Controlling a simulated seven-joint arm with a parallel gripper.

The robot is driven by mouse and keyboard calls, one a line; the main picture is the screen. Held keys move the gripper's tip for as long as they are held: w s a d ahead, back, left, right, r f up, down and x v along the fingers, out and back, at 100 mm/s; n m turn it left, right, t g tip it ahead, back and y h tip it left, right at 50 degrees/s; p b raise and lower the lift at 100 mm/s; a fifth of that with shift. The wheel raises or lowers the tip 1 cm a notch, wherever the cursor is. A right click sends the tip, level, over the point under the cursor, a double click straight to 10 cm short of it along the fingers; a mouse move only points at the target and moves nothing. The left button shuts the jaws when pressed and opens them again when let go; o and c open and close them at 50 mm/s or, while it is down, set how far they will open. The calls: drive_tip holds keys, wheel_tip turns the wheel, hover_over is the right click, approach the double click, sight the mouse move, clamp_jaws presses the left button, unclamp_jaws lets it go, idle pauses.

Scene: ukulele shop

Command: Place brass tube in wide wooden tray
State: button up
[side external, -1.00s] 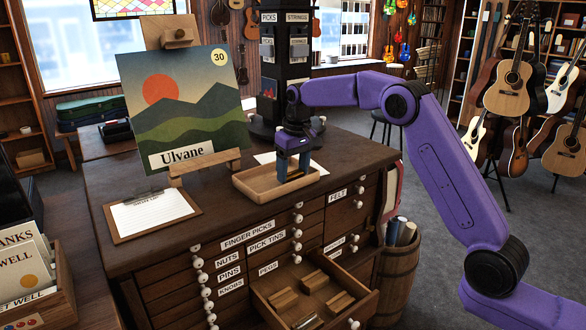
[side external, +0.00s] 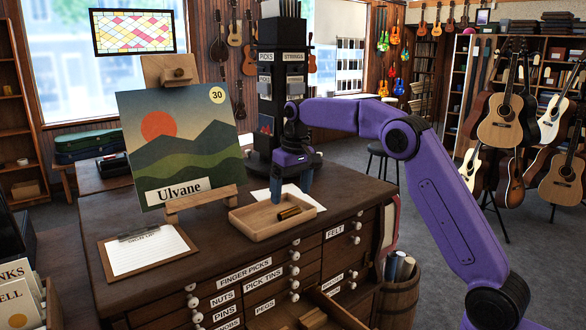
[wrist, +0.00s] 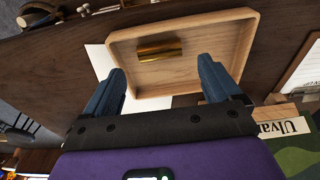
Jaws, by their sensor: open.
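The brass tube (side external: 289,212) lies on its side on the floor of the wide wooden tray (side external: 258,232), on top of the cabinet. In the wrist view the tube (wrist: 160,50) rests inside the tray (wrist: 185,91), near one long wall, apart from my fingers. My gripper (side external: 305,188) is at the tray's far right side, pointing down. The wrist view shows its two blue fingers (wrist: 162,72) wide apart with nothing between them. Their exact height above the cabinet top is hard to tell.
An easel with a landscape picture (side external: 180,140) stands left of the tray. A clipboard (side external: 147,250) lies at the front left. White paper (side external: 298,197) lies by the gripper. A dark tower display (side external: 283,80) stands behind. An open drawer (side external: 340,312) juts out below.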

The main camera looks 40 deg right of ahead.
wheel_tip(320, 180, up, 7)
drive_tip(key=shift+s, duration=0.4)
drive_tip(key=shift+a, duration=0.1)
drive_tip(key=s+a+f+n, duration=0.25)
drive_tip(key=s+a, duration=0.25)
drive_tip(key=s, duration=0.5)
drive_tip(key=s+a+f+n, duration=0.2)
drive_tip(key=s+a+n, duration=0.25)
drive_tip(key=s, duration=0.55)
drive_tip(key=s+d+f+n, duration=0.2)
drive_tip(key=s+d+f, duration=0.2)
drive_tip(key=s, duration=0.8)
drive_tip(key=s+d+f+n+g, duration=0.1)
drive_tip(key=s+d+f+n, duration=0.2)
drive_tip(key=s, duration=1)
wheel_tip(320, 180, down, 3)
drive_tip(key=shift+d+f, duration=0.1)
drive_tip(key=shift+d, duration=1.1)
